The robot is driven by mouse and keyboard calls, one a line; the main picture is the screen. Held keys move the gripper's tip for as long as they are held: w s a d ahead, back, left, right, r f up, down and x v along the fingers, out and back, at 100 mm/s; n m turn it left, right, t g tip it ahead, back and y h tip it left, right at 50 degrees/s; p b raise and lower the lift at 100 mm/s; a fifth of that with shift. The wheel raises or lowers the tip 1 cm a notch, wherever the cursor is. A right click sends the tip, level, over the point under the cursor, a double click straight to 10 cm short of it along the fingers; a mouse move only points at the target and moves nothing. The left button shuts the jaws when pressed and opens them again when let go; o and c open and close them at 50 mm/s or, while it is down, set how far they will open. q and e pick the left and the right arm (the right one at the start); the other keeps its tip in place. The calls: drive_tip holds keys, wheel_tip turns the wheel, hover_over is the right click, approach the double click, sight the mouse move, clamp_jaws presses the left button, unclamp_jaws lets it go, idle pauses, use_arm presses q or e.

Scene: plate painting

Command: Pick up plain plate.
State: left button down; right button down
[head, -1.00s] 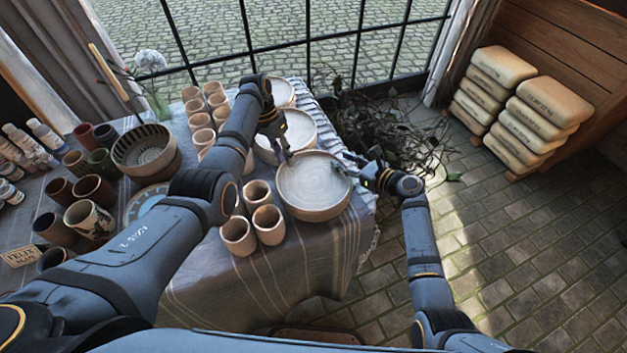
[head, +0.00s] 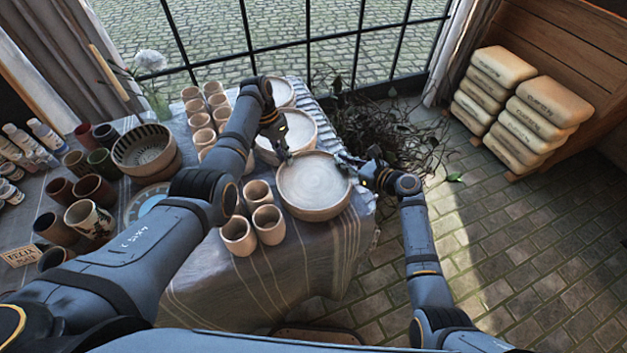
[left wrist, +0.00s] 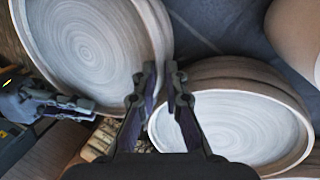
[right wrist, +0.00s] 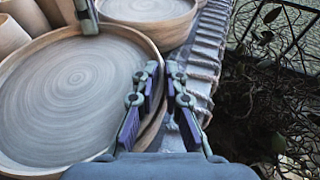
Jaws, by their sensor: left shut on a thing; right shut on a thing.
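The plain plate (head: 313,184) is a round, pale clay dish with a raised rim at the near right end of the table. My left gripper (head: 286,155) is shut on its far-left rim. In the left wrist view that plate (left wrist: 85,45) fills the upper left, with the left fingertips (left wrist: 162,72) at its rim. My right gripper (head: 343,160) is shut on the opposite, right-hand rim. In the right wrist view the plate (right wrist: 70,95) lies left of the right fingertips (right wrist: 163,75). I cannot tell whether the plate is clear of the cloth.
Two more plates stand behind, the middle one (head: 300,132) close by. Several clay cups (head: 237,236) stand left of the plate. A ridged bowl (head: 143,148) and paint bottles (head: 47,134) are further left. Dry branches (head: 400,135) lie beyond the right edge of the tablecloth (head: 290,270).

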use_arm(q)
drive_tip(key=shift+w+r, duration=0.1)
use_arm(e)
drive_tip(key=shift+s, duration=0.1)
